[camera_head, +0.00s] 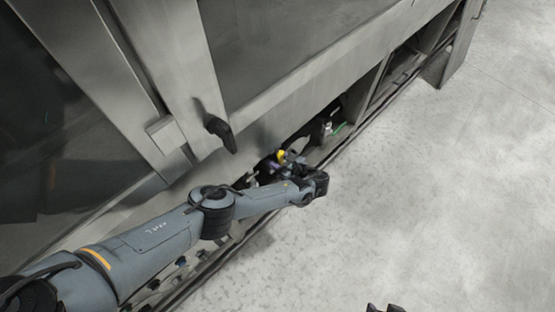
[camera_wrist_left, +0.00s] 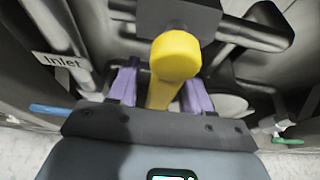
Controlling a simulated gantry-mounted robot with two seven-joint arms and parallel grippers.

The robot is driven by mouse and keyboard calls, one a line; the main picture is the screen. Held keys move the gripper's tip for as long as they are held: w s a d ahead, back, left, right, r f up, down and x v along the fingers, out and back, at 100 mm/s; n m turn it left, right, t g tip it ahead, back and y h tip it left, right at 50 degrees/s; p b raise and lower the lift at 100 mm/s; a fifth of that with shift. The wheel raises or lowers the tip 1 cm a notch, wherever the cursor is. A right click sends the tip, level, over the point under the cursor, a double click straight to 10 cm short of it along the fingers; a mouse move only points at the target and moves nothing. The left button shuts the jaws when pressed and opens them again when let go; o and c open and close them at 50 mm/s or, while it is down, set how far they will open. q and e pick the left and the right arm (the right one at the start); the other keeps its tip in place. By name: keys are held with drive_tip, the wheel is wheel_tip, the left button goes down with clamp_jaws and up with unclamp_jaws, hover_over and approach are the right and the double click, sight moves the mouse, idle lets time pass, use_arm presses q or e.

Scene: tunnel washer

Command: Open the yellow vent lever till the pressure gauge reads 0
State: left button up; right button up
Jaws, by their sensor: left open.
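The yellow vent lever (camera_wrist_left: 175,58) stands large in the left wrist view, with its rounded end towards the camera. Its stem runs down between the two purple fingers of my left gripper (camera_wrist_left: 160,88). The fingers are open, one on each side of the stem; whether either touches it I cannot tell. In the head view the lever (camera_head: 282,155) is a small yellow spot under the machine, beside my left gripper (camera_head: 283,169). I cannot make out a readable pressure gauge. Dark tips at the bottom edge of the head view may be my right gripper (camera_head: 385,308), mostly cut off.
A blue handle (camera_wrist_left: 50,109) and a green handle (camera_wrist_left: 288,141) flank the lever. The machine's lower frame surrounds the recess. The concrete floor (camera_head: 440,190) at right is clear.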

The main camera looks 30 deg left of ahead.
use_arm(q)
clamp_jaws()
drive_tip(key=shift+w, duration=0.1)
idle(0.5)
drive_tip(key=shift+w+d+r+n+t+p, duration=0.2)
drive_tip(key=shift+w+n+t+p, duration=0.25)
drive_tip(key=shift+n, duration=0.35)
drive_tip(key=shift+w+d+r+n+t+p, duration=0.1)
drive_tip(key=shift+w+r+n+t+p, duration=0.1)
drive_tip(key=shift+w+n+t, duration=0.5)
drive_tip(key=shift+w+d+r+n+t+p, duration=0.15)
drive_tip(key=shift+w+n+t+p, duration=0.2)
drive_tip(key=shift+n, duration=0.55)
drive_tip(key=shift+h, duration=0.3)
unclamp_jaws()
drive_tip(key=shift+s, duration=0.1)
